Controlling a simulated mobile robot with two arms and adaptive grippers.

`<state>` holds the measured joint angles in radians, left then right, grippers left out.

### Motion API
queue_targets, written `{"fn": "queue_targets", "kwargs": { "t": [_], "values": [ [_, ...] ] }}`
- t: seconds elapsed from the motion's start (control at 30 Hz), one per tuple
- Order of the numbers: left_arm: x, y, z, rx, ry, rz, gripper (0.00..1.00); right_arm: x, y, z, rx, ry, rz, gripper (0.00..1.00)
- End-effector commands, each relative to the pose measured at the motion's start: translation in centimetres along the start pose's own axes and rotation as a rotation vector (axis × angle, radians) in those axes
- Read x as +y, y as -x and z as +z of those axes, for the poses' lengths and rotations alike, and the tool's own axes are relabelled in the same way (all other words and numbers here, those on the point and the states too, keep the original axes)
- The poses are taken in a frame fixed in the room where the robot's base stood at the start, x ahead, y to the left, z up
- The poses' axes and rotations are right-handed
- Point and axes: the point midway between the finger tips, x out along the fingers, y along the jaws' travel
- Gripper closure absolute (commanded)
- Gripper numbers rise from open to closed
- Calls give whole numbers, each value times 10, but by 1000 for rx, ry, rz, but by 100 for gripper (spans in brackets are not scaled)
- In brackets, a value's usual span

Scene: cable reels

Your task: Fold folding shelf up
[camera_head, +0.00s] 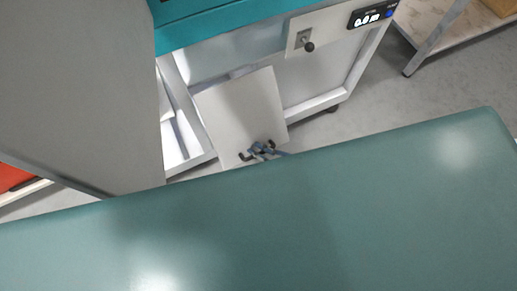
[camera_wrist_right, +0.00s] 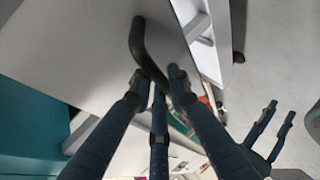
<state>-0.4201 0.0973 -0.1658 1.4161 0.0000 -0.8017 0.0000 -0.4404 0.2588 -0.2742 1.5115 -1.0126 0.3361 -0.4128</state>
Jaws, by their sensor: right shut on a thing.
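The folding shelf (camera_head: 240,105) is a pale grey panel at the front of a white-framed cart with a teal top. Its lower end is partly hidden by the green surface in front. A black bent handle (camera_wrist_right: 138,40) is on the panel. My right gripper (camera_head: 262,150) is at the panel's lower end. In the wrist view its dark blue fingers (camera_wrist_right: 158,82) are closed around the handle's end. My left gripper (camera_wrist_right: 272,122) shows at the right of the wrist view, with its fingers apart and empty. It is not visible in the head view.
The cart (camera_head: 325,70) carries a black knob (camera_head: 309,47) and a small digital display (camera_head: 370,14). A broad green surface (camera_head: 330,220) fills the foreground. A grey panel (camera_head: 80,90) blocks the left. Floor (camera_head: 390,105) is clear to the cart's right.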

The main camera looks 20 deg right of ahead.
Motion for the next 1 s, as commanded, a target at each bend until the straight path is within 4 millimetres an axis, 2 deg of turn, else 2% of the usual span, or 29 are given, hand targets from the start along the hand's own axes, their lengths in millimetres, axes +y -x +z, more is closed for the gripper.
{"fn": "queue_targets", "kwargs": {
  "t": [0.53, 0.57, 0.67, 1.0],
  "values": [
    [0, -5, 6, -4, -1, 0, 67, -1, 2, 2, -5, 1, -7, 100],
    [0, -5, 6, -4, -1, 0, 67, -1, 2, 2, -5, 1, -7, 82],
    [0, -5, 6, -4, -1, 0, 67, -1, 2, 2, -4, 1, -6, 63],
    [1, -4, 4, -3, 0, 1, 67, -1, 4, 0, -1, -1, -5, 63]
  ]
}}
